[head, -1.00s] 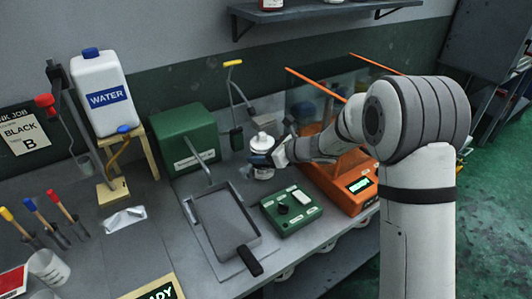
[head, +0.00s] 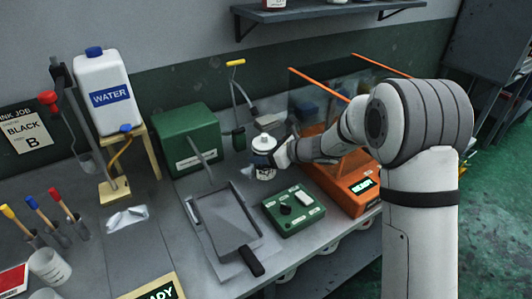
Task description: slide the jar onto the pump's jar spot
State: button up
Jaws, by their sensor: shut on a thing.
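A small jar with a white top (head: 263,143) stands upright near the middle of the bench, in front of the yellow-handled device. My gripper (head: 272,158) reaches in from the right and is shut on the jar, its dark fingers at the jar's side. The jar's lower part is partly hidden by the fingers. The device behind it, with a yellow handle (head: 236,63) and a green block, looks like the pump. I cannot make out its jar spot or whether the jar's base touches the bench.
A green box (head: 184,138) stands left of the jar and a grey tray (head: 197,218) lies in front. A green control box (head: 293,213) is front right. An orange machine with clear panels (head: 345,198) stands to the right, under my arm. A water jug (head: 104,92) is at left.

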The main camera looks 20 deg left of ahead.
aim_at(265, 135)
jog(key=o, duration=1.4)
jog(key=shift+o, duration=0.2)
notch_tip(265, 135, up, 10)
jog(key=shift+r, duration=0.1)
